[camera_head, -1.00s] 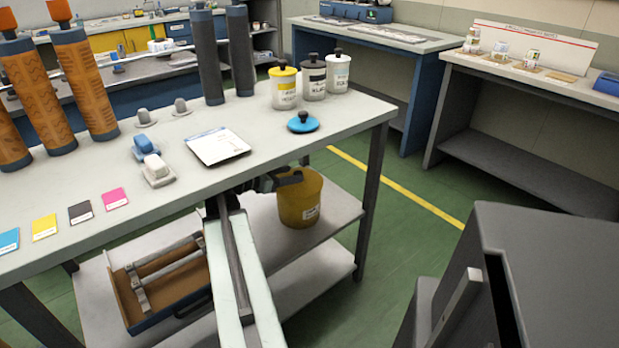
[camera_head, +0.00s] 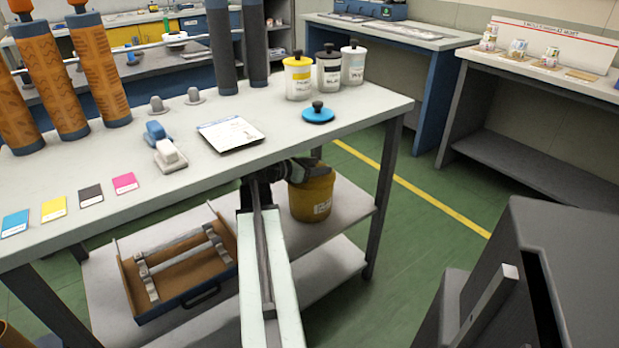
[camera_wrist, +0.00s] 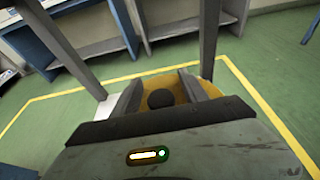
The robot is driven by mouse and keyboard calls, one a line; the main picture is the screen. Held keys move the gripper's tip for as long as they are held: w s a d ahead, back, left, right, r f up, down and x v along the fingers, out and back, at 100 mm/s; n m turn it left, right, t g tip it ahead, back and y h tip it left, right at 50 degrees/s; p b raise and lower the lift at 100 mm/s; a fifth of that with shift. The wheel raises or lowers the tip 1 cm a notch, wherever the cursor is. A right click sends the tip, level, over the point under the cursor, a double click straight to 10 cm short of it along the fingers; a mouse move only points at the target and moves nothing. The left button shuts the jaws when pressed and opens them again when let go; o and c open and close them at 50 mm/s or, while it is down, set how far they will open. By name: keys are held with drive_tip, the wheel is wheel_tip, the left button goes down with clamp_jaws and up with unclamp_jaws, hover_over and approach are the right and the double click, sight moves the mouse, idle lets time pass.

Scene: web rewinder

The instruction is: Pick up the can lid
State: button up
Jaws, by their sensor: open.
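The can lid (camera_head: 318,115) is a flat blue disc with a black knob. It lies knob up on the grey worktable (camera_head: 240,160), near the right end, in front of the jars. My gripper (camera_head: 308,167) is beside the table's front edge, nearer than the lid and lower than it, over the yellow bucket. The lid is apart from my gripper. In the wrist view my gripper's two grey fingers (camera_wrist: 160,82) are spread with the yellow bucket seen between them. I cannot make out the lid in the wrist view.
Three lidded jars (camera_head: 327,72) stand behind the lid. A white card (camera_head: 230,134) and a white-topped block (camera_head: 170,155) lie to its left. The yellow bucket (camera_head: 311,197) sits on the shelf below. A dark cabinet (camera_head: 545,270) fills the lower right. Green floor is clear right of the table.

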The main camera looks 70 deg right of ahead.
clamp_jaws()
drive_tip(key=shift+r+p, duration=0.5)
drive_tip(key=shift+r, duration=0.05)
wheel_tip(320, 180, up, 3)
drive_tip(key=p, duration=0.3)
drive_tip(key=shift+r, duration=0.1)
drive_tip(key=w+a, duration=0.9)
drive_tip(key=a, duration=0.6)
drive_tip(key=shift+w+f, duration=0.4)
